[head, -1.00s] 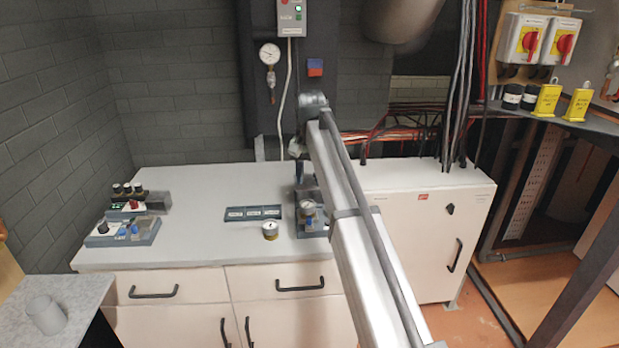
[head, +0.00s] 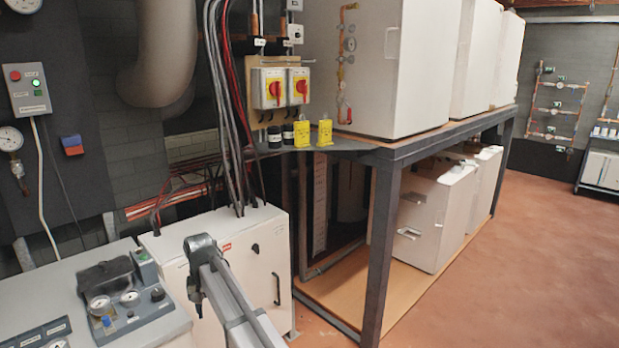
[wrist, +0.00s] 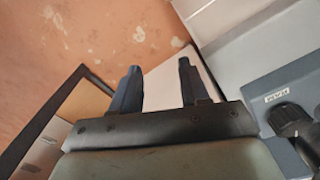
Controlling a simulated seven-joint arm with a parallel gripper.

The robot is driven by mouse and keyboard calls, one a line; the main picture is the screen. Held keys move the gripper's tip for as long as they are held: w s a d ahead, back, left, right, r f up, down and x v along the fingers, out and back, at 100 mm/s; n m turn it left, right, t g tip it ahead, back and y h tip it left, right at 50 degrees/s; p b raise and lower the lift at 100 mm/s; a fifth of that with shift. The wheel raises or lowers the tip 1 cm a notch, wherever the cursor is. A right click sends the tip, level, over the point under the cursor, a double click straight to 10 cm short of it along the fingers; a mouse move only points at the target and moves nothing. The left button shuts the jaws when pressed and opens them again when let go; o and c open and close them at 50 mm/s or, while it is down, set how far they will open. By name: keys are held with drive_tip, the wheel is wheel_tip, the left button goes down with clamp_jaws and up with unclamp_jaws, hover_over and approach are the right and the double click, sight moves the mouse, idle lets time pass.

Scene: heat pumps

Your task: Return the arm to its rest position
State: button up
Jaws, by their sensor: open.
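My arm reaches in from the bottom of the head view, and its end stands in front of the white cabinet (head: 235,235), right of the grey worktop (head: 40,290). The fingers are hidden in the head view. In the wrist view my gripper (wrist: 160,78) has two dark fingers apart with nothing between them. Beyond the fingers are the reddish floor (wrist: 75,45) and a pale cabinet face.
A gauge unit (head: 130,300) stands on the worktop close left of my arm. Yellow lockout tags (head: 313,133) stand on a shelf by red-yellow switches (head: 285,88). A dark steel frame (head: 382,240) carries white units.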

drive_tip(key=s+d+f+m, duration=0.1)
drive_tip(key=d+f, duration=0.7)
drive_tip(key=d, duration=0.5)
drive_tip(key=s+d+f+m, duration=0.1)
drive_tip(key=d+f, duration=0.7)
drive_tip(key=d, duration=0.5)
drive_tip(key=s+d+f+m, duration=0.1)
drive_tip(key=s+d+f, duration=0.4)
drive_tip(key=d, duration=0.5)
drive_tip(key=s+d+f+m, duration=0.1)
drive_tip(key=s+d+f, duration=0.3)
drive_tip(key=s+d, duration=0.4)
drive_tip(key=s+f+g, duration=0.3)
drive_tip(key=s+f, duration=0.7)
drive_tip(key=s, duration=0.4)
drive_tip(key=s+d+f+g, duration=0.1)
drive_tip(key=s+f+g, duration=0.2)
drive_tip(key=s+f, duration=0.7)
drive_tip(key=s, duration=0.5)
drive_tip(key=shift+d+f+g, duration=0.3)
drive_tip(key=shift+f+g, duration=0.05)
drive_tip(key=shift+g, duration=0.05)
drive_tip(key=shift+o, duration=0.5)
